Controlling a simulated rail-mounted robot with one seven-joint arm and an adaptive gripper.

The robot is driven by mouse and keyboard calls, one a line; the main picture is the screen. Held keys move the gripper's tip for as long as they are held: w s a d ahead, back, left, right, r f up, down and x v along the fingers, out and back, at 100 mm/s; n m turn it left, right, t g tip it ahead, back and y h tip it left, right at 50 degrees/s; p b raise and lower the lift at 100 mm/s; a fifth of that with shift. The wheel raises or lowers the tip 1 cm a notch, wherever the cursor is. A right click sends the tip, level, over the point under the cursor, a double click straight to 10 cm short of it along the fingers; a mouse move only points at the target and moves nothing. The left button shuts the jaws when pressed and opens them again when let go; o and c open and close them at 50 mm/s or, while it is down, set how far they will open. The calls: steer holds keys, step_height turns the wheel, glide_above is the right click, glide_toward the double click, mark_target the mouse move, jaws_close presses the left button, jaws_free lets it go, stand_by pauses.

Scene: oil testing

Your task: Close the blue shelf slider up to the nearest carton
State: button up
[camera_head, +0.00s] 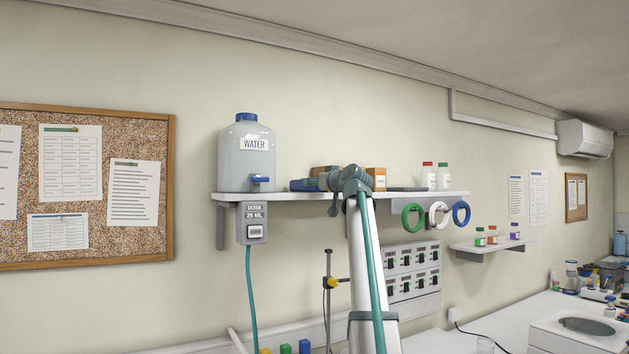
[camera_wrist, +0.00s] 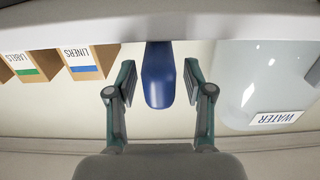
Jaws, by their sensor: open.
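The blue shelf slider (camera_wrist: 158,75) stands between my open gripper's fingers (camera_wrist: 160,92) in the wrist view, which is upside down. A finger is on each side of it, with a visible gap to each. The nearest carton, LINERS (camera_wrist: 86,62) with a blue stripe, is left of the slider, with a gap between them. The LABELS carton (camera_wrist: 30,65) with a green stripe is beyond it. In the head view the slider (camera_head: 303,185) lies on the shelf left of my arm's end, which hides part of the cartons (camera_head: 376,178); my fingertips are hard to make out there.
The white shelf (camera_head: 285,196) carries a large water container (camera_head: 247,160) at its left end, on the slider's other side (camera_wrist: 262,85). Two white bottles (camera_head: 436,177) stand at the right. Tape rolls (camera_head: 437,214) and a dose box (camera_head: 252,222) hang below the shelf.

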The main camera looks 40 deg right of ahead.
steer(key=shift+w+d, duration=0.1)
steer(key=shift+w, duration=0.5)
jaws_close()
